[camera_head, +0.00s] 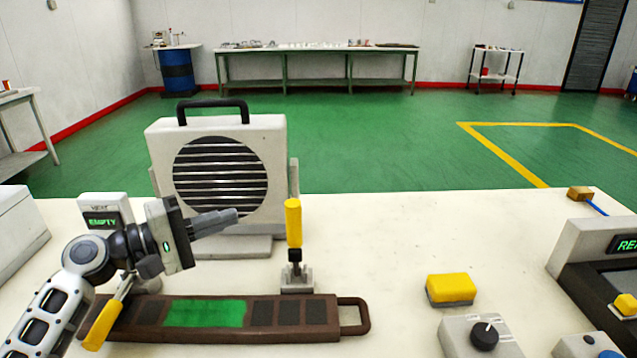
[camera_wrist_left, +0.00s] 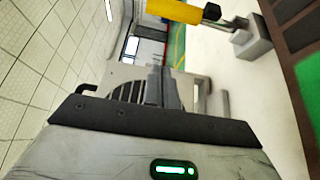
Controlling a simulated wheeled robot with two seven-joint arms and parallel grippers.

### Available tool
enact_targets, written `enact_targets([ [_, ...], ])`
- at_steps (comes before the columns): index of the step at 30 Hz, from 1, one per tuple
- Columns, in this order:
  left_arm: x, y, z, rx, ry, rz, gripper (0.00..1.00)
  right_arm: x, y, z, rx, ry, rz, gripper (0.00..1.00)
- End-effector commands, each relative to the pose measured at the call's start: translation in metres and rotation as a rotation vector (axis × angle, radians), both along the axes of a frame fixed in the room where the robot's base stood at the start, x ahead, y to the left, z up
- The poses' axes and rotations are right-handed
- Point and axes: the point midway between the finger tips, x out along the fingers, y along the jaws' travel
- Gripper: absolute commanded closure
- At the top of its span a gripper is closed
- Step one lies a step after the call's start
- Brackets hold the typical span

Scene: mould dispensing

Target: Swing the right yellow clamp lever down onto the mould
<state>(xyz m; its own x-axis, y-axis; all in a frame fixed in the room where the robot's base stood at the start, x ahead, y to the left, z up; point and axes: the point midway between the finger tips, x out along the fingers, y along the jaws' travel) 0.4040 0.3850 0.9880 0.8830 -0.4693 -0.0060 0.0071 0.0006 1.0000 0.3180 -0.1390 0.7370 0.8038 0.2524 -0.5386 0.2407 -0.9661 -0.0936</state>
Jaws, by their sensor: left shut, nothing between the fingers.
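The right yellow clamp lever (camera_head: 293,222) stands upright on its grey clamp base (camera_head: 296,279) at the far edge of the mould. It also shows in the left wrist view as a yellow handle (camera_wrist_left: 173,10) with its base (camera_wrist_left: 251,42). The brown mould (camera_head: 326,327) lies flat, with a green patch and dark cells on top and a loop handle at its right end. The left yellow lever (camera_head: 103,325) is tilted down over the mould's left end. My left gripper (camera_head: 236,216) is shut and empty, left of the upright lever and apart from it. My right gripper is out of view.
A white fan-like unit (camera_head: 270,160) with a black handle stands behind the gripper. An "EMPTY" display box (camera_head: 104,212) is at left. A yellow block (camera_head: 451,288), a knob box (camera_head: 482,337) and a dark screen unit stand at right.

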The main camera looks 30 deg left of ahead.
Motion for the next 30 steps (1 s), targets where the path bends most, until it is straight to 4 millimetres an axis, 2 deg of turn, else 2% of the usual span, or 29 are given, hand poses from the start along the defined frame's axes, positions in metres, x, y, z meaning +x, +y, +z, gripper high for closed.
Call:
enact_targets([
  [9,0.0,0.0,0.0,0.0,0.001,0.001,1.0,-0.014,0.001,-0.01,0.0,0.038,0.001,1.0],
  [16,0.007,-0.004,0.001,0.0,0.0,0.0,1.0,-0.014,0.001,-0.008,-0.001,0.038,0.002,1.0],
  [23,0.043,-0.022,0.003,0.0,-0.001,-0.001,1.0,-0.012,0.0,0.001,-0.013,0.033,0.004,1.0],
  [30,0.08,-0.042,0.002,0.0,-0.001,0.0,1.0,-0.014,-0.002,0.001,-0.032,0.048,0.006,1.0],
])
